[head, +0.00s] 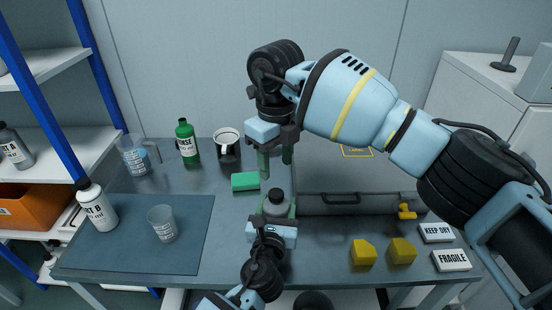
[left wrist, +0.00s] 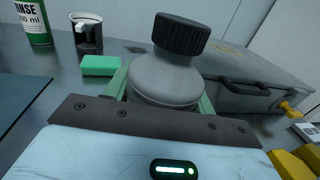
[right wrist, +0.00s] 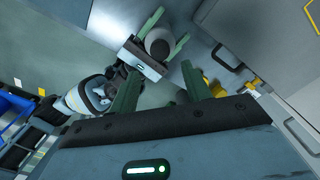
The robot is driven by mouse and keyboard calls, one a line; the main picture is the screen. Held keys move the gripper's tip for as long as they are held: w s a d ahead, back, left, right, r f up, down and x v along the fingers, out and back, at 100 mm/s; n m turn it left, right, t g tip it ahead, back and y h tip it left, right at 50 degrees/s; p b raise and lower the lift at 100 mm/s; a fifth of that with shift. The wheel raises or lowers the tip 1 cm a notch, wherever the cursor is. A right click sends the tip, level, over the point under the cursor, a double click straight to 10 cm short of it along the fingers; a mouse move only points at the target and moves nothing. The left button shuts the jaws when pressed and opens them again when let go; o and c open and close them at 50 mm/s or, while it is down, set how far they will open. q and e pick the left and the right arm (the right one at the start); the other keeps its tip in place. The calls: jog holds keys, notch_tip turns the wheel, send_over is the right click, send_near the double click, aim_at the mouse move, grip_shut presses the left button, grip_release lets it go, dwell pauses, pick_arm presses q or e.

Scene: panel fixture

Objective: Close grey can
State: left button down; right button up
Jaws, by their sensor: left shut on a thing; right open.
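The grey can (head: 277,206), a rounded bottle shape with a black ribbed cap (left wrist: 182,34), stands near the table's front, left of the grey case. The cap sits on its neck; I cannot tell whether it is screwed tight. My left gripper (head: 271,220) is shut around the can's body from the front, with a green finger on each side in the left wrist view (left wrist: 165,88). My right gripper (head: 276,161) is open and empty, pointing down above and behind the can. The can also shows between my left fingers in the right wrist view (right wrist: 158,42).
A green sponge (head: 245,181) lies just behind and left of the can. The grey case (head: 350,203) is close on the right. Yellow blocks (head: 363,252) lie at front right. A mug (head: 228,148), green bottle (head: 187,141) and jug (head: 134,155) stand back left.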

aim_at(276, 193)
jog(key=shift+f, duration=4.05)
jog(key=c, duration=1)
jog(key=shift+m, duration=0.9)
jog(key=o, duration=1.1)
jog(key=shift+o, duration=0.2)
notch_tip(276, 193, up, 12)
